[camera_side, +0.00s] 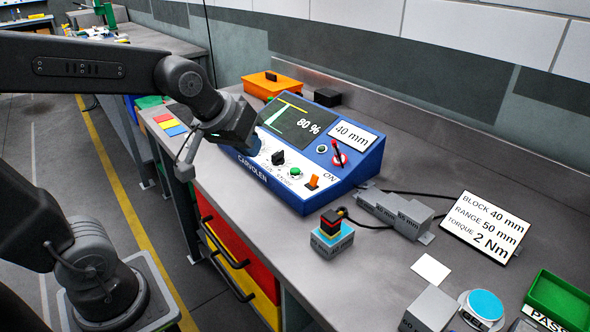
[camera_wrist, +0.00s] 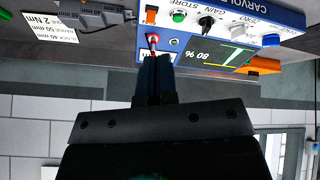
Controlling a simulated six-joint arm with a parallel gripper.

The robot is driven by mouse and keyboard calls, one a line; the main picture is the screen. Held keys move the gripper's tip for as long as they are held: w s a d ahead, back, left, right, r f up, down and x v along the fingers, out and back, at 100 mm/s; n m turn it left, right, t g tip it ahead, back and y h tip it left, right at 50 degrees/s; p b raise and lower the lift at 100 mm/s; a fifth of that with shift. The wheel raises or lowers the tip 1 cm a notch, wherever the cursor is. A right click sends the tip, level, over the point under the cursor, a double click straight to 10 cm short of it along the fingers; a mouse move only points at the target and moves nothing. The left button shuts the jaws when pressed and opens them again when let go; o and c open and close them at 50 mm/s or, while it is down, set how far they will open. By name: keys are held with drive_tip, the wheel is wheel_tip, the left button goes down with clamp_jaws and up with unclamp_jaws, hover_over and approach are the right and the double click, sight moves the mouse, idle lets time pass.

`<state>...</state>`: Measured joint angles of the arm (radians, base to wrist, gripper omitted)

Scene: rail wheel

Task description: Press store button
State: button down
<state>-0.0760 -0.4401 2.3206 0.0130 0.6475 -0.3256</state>
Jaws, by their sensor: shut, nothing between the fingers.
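The blue test unit (camera_side: 340,185) stands on the bench, with a screen reading 80 % and a white control strip. A round green button (camera_side: 295,173) sits beside the STORE lettering, between a black knob (camera_side: 278,157) and an orange switch (camera_side: 312,182). The green button also shows in the upside-down wrist view (camera_wrist: 179,16), uncovered. My gripper (camera_wrist: 155,57) is shut and empty, its dark fingers pointing toward the unit and overlapping its edge in that view. In the side view my wrist is over the unit's left end; the fingertips cannot be made out there.
A red lever (camera_side: 338,152) stands up on the unit's right part. An orange bin (camera_side: 272,85) is behind it. Cables run behind the blocks.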

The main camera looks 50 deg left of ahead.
sight(293, 169)
drive_tip(key=w+a+f+n+t, duration=0.1)
drive_tip(key=w+a+n, duration=0.2)
drive_tip(key=w, duration=0.4)
drive_tip(key=w+a+f+n+t+y, duration=0.1)
drive_tip(key=w+a+n, duration=0.2)
drive_tip(key=w, duration=0.5)
drive_tip(key=shift+a+f+n, duration=0.15)
drive_tip(key=shift+a+n, duration=0.05)
drive_tip(key=shift+n, duration=0.2)
drive_tip(key=shift+f, duration=4.4)
drive_tip(key=shift+f, duration=0.45)
drive_tip(key=shift+f, duration=0.5)
